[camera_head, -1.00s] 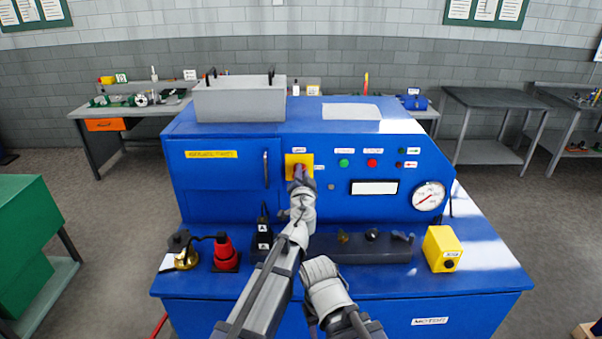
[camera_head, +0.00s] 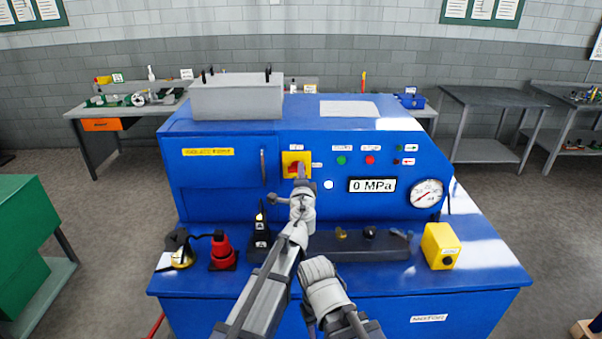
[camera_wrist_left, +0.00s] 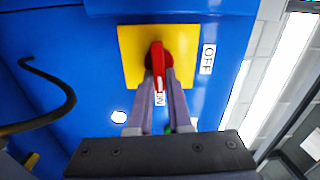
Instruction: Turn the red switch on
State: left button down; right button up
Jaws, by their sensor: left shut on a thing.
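The red switch (camera_head: 293,171) sits on a yellow plate (camera_head: 286,158) on the front of the blue machine. In the left wrist view its red handle (camera_wrist_left: 158,66) points toward a partly hidden ON label (camera_wrist_left: 160,99), and an OFF label (camera_wrist_left: 208,59) stands to the side. My left gripper (camera_head: 301,173) is at the switch; in the wrist view its fingers (camera_wrist_left: 159,82) lie on both sides of the handle, shut on it. Part of the switch is hidden by the gripper in the head view.
A display (camera_head: 372,185) reads 0 MPa, and a white lamp (camera_head: 328,184) is bright. Green (camera_head: 341,160) and red (camera_head: 370,160) buttons are right of the switch. A gauge (camera_head: 426,193), a yellow box (camera_head: 440,246) and a red-and-black device (camera_head: 222,252) are near the ledge.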

pick_arm(q)
jog(key=shift+s+f+m, duration=0.1)
jog(key=shift+m, duration=0.4)
pick_arm(e)
jog(key=shift+f, duration=0.1)
pick_arm(q)
jog(key=c, duration=0.8)
grip_release()
jog(key=shift+c, duration=0.2)
jog(key=s, duration=0.7)
jog(key=shift+s, duration=0.4)
pick_arm(e)
jog(key=shift+s+d, duration=0.75)
jog(key=shift+s, duration=0.2)
pick_arm(q)
jog(key=shift+w, duration=0.1)
